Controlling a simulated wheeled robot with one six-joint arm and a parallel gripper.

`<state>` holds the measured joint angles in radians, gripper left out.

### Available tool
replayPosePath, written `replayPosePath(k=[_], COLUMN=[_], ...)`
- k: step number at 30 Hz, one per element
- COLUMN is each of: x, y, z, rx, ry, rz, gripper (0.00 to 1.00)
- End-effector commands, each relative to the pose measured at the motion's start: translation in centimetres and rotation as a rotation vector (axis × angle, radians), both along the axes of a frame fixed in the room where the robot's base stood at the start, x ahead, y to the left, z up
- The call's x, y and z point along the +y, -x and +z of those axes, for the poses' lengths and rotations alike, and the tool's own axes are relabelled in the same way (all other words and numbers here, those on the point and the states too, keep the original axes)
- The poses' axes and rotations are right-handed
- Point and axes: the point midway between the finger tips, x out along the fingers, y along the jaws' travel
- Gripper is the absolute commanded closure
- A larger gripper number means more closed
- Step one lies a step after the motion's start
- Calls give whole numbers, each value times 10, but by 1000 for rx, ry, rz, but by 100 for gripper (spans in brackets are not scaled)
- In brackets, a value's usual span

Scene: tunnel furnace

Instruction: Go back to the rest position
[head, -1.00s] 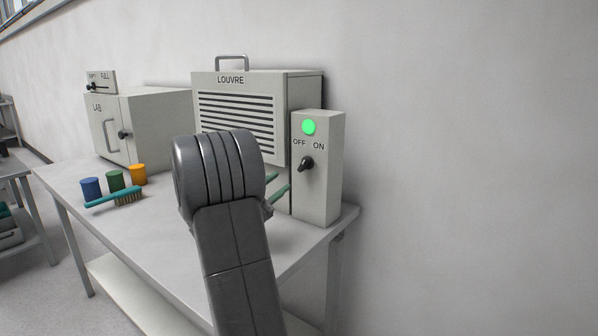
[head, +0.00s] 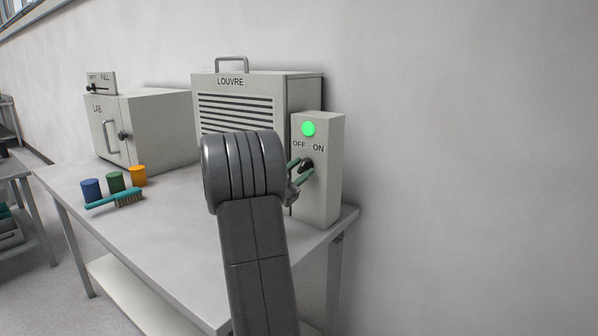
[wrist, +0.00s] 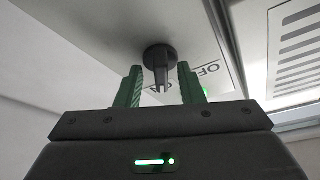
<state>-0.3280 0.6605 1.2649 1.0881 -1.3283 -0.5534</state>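My gripper (head: 299,172) is at the switch box (head: 319,205) on the right end of the table. In the wrist view its green fingers (wrist: 160,86) stand apart, on either side of the black knob (wrist: 160,58), with a gap on both sides. The knob also shows in the head view (head: 307,166), partly behind a finger. Its pointer looks turned toward ON, though the finger partly covers it. The lamp (head: 308,128) above it glows green. My arm hides part of the louvre unit and table.
The louvre unit (head: 300,92) stands left of the switch box. The LAB furnace (head: 160,125), blue, green and orange pots (head: 115,181) and a teal brush (head: 115,199) are on the table (head: 150,235) farther left. The wall is close behind.

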Motion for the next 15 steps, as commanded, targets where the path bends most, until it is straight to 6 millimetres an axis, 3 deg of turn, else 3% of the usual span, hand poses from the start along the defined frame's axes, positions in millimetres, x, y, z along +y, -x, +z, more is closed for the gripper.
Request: replayPosePath(k=[15], x=[0], y=[3], z=[4], rx=[247], ry=[331], rz=[3], gripper=[65])
